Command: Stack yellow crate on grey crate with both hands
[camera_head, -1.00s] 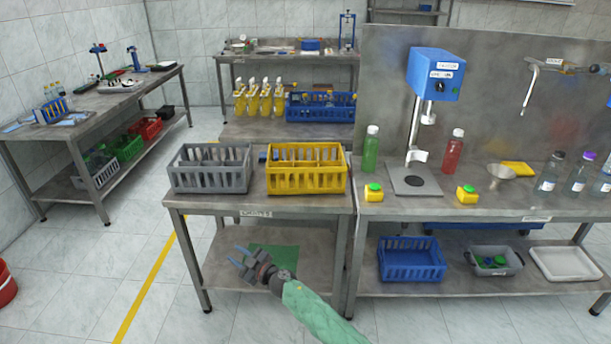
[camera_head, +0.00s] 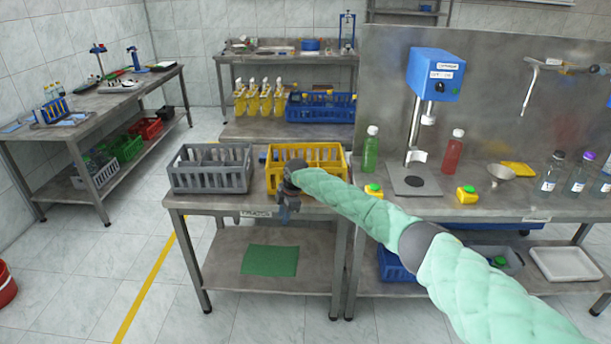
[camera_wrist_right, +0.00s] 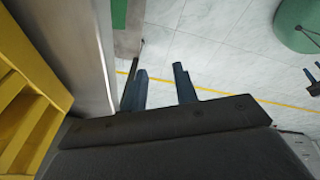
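The grey crate (camera_head: 210,179) stands upright on the left of a metal table in the head view. The yellow crate (camera_head: 333,160) stands just right of it, with a narrow gap between. My right gripper (camera_head: 286,218) hangs in front of the yellow crate, pointing down, and hides part of its front. In the right wrist view its two fingers (camera_wrist_right: 163,88) are apart with nothing between them. The yellow crate (camera_wrist_right: 30,75) lies at the left there, apart from the fingers. A small dark pronged part, perhaps my left gripper (camera_wrist_right: 313,76), shows at the right edge.
The table (camera_head: 230,207) has a narrow bare strip before the crates. A green mat (camera_head: 270,261) lies on its lower shelf. A green bottle (camera_head: 371,150) and a yellow-green button box (camera_head: 374,191) stand to the right. Floor is free at the left.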

